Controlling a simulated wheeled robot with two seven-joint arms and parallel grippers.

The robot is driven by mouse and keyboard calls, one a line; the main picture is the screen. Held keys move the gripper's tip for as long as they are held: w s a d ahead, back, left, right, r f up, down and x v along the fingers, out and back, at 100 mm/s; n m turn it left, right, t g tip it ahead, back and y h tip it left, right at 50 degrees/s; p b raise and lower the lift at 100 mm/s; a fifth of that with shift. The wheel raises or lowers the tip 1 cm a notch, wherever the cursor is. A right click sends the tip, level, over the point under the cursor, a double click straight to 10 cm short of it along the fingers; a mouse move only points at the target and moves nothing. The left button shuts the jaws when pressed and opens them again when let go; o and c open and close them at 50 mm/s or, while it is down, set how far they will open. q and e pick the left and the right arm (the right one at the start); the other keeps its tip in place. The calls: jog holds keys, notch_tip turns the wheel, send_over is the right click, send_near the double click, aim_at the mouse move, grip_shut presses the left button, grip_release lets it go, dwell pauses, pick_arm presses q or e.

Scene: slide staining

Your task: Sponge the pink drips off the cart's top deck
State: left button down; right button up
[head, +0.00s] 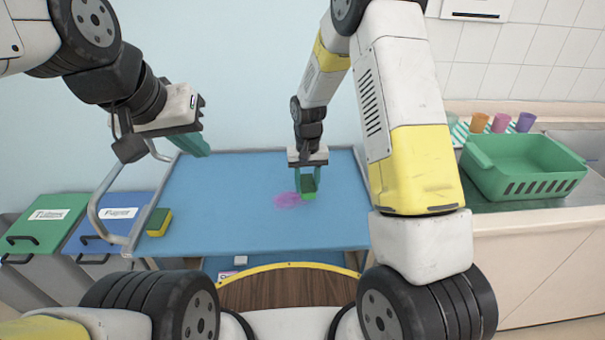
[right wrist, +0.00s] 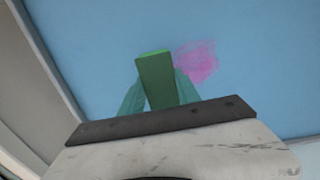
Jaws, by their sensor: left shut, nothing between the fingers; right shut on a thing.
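The cart's blue top deck (head: 225,180) has one faint pink patch (head: 287,200) right of its middle. The patch also shows in the right wrist view (right wrist: 197,62), beside the held block. My right gripper (head: 307,176) points down and is shut on a dark green block (head: 308,187) with a brighter green edge (right wrist: 155,75). The block is at the right edge of the patch; whether it touches the deck I cannot tell. A yellow and green sponge (head: 159,222) lies at the deck's left end. My left gripper (head: 194,143) is shut and empty, above the deck's far left corner.
The cart's metal handle (head: 98,215) rises at its left end. Green (head: 40,228) and blue (head: 103,222) lidded bins stand further left. At the right, a counter holds a green basket (head: 520,170) and several coloured cups (head: 500,123). Most of the deck is clear.

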aim_at(307, 183)
jog(key=shift+r, duration=2)
